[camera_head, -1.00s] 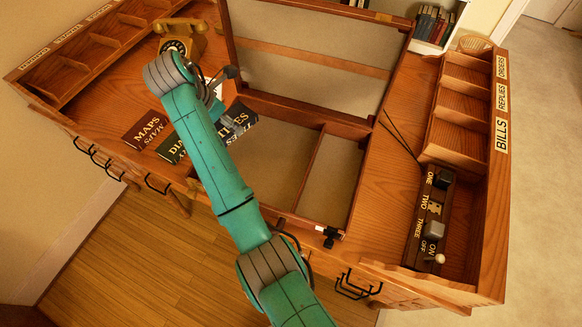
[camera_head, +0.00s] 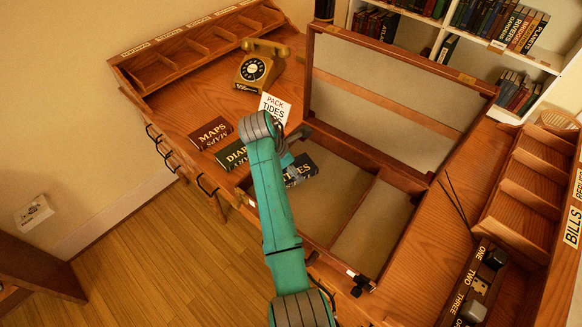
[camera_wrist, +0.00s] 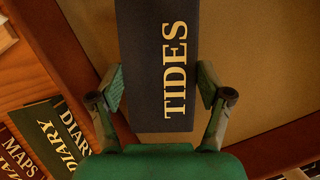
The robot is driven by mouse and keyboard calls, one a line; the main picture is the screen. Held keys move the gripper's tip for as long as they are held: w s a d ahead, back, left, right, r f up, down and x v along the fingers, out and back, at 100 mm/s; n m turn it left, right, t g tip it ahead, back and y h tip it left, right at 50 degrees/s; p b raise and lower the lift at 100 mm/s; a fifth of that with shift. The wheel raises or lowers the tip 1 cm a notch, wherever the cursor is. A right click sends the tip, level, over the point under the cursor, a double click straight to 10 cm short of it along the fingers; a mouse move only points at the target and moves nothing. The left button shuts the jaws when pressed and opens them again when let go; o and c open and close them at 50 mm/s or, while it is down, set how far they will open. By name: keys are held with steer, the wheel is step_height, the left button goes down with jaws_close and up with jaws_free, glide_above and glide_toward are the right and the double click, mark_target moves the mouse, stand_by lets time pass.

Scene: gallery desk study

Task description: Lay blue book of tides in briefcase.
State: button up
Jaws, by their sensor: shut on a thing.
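The dark blue book of tides (camera_head: 301,171) shows gold lettering. My gripper (camera_wrist: 160,90) is shut on this book (camera_wrist: 148,70), with one finger pad on each side, in the wrist view. The open briefcase (camera_head: 365,262) lies on the desk with its lid up and a divider across its lined inside. In the head view the book is over the left compartment, near the left wall. I cannot tell whether it touches the briefcase floor. My arm partly hides the gripper and the left end of the briefcase.
The green diary (camera_head: 232,154) and the red maps book (camera_head: 210,133) lie left of the briefcase. A telephone (camera_head: 258,66) and a card (camera_head: 275,107) stand behind them. A switch panel (camera_head: 474,290) and sorting trays (camera_head: 530,190) are at right.

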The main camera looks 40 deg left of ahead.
steer(key=shift+f, duration=0.15)
steer(key=o, duration=1.2)
steer(key=v, duration=1.2)
steer(key=shift+s+a, duration=0.1)
